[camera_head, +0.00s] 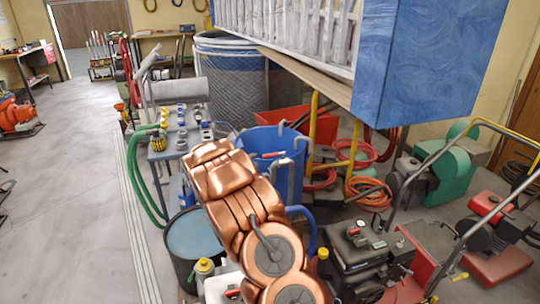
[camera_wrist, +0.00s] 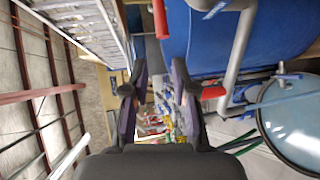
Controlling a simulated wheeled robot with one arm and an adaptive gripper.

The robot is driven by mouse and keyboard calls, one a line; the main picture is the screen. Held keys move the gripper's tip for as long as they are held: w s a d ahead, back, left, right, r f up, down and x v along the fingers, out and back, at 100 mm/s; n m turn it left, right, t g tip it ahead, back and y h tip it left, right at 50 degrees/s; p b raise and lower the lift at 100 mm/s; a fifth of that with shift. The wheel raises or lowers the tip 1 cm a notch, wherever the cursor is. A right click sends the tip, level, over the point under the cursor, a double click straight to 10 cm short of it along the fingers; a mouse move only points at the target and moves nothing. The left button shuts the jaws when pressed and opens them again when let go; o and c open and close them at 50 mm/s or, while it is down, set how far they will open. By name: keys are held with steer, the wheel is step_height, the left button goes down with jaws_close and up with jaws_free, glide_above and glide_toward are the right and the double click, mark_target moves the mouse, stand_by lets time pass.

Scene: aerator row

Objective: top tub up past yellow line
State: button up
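A round dark tub (camera_head: 192,242) with pale blue water stands left of my copper arm in the head view. A round tub with a pale blue surface (camera_wrist: 298,125) also shows at the right of the wrist view. A larger open blue tub (camera_head: 262,138) stands behind my arm. A grey pipe with a red lever (camera_head: 273,155) is at its rim. My gripper (camera_wrist: 157,88) is open, with nothing between its fingers. A red handle (camera_wrist: 212,92) on a grey pipe (camera_wrist: 236,55) is just right of the right finger; contact is unclear. No yellow line is visible on either tub.
A bench with bottles and fittings (camera_head: 180,130) stands left of the blue tub, with a green hose (camera_head: 138,180) beside it. A large blue box (camera_head: 430,60) overhangs at upper right. Engines and orange hoses (camera_head: 370,193) crowd the right. Open floor (camera_head: 70,170) lies left.

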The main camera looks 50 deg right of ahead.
mark_target(269, 156)
steer(key=shift+g+h, duration=0.7)
steer(key=shift+g, duration=0.1)
steer(key=d, duration=0.3)
steer(key=d+f+p, duration=0.1)
steer(key=d, duration=0.2)
steer(key=d+p, duration=0.1)
steer(key=d, duration=0.2)
steer(key=shift+f, duration=0.35)
steer(key=shift+w+d+f, duration=0.15)
steer(key=shift+d+f, duration=0.05)
steer(key=shift+d, duration=0.25)
steer(key=shift+c, duration=0.3)
jaws_close()
